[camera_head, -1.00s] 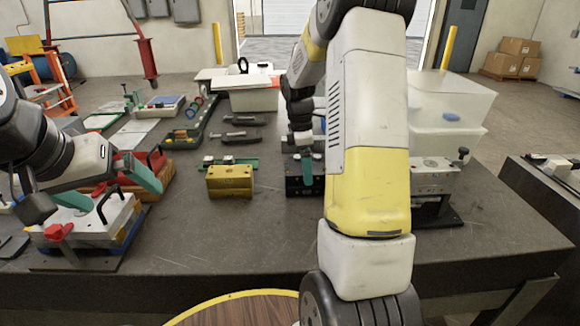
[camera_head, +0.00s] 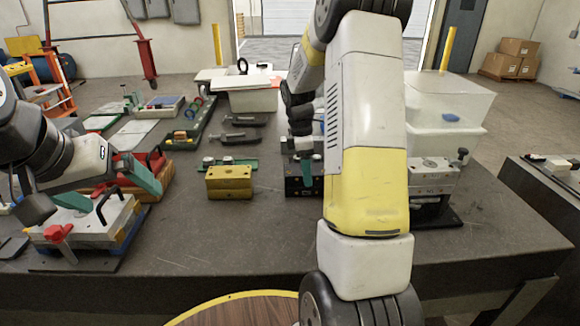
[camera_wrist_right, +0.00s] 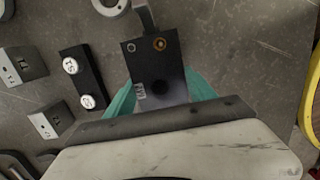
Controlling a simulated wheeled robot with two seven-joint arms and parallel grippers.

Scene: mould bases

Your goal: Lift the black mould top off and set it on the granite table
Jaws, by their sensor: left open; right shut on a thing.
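The black mould top (camera_wrist_right: 155,70) is a dark block with a brass ring, a central hole and a white mark on its face. My right gripper (camera_wrist_right: 160,98) is shut on it, with teal fingers at its two sides. In the head view the black block (camera_head: 296,186) is partly hidden by my right arm, and I cannot tell whether it is clear of what lies below. My left gripper (camera_head: 112,189) is open, its teal fingers over a pale mould (camera_head: 85,228) with a red knob and black handle. The granite table (camera_head: 235,235) lies under everything.
A yellow block (camera_head: 229,182) stands left of the black block. A grey metal mould (camera_head: 432,178) is to the right, with translucent bins (camera_head: 447,105) behind. Black clamps (camera_head: 241,130) lie further back. The table front between the left mould and my right arm is bare.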

